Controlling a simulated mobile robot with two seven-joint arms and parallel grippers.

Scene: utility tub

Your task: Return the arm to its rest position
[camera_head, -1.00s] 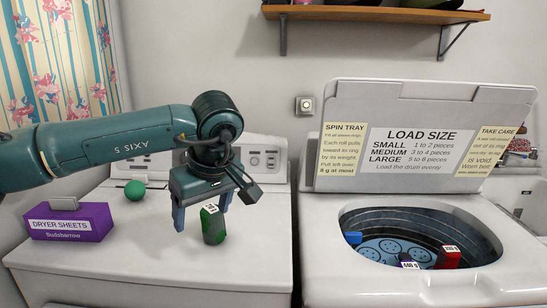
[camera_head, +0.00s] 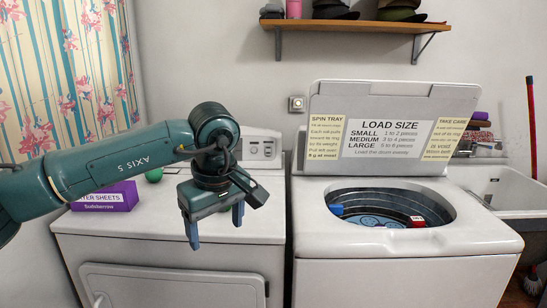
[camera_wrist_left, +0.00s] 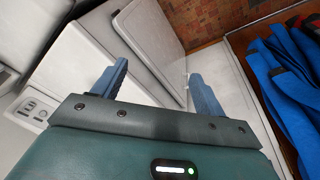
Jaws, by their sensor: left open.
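My left arm comes in from the left in the head view. Its left gripper (camera_head: 215,234) points down, open, in front of the white dryer's top (camera_head: 120,226). In the left wrist view the two blue fingers of the left gripper (camera_wrist_left: 158,70) stand wide apart with nothing between them. My right gripper is not in view.
A purple dryer sheets box (camera_head: 105,198) and a green ball (camera_head: 154,175) are on the dryer. The open washer (camera_head: 400,243) at right holds a blue piece (camera_head: 336,210) and a red piece (camera_head: 417,222). A shelf (camera_head: 360,27) hangs above. A sink (camera_head: 505,190) stands far right.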

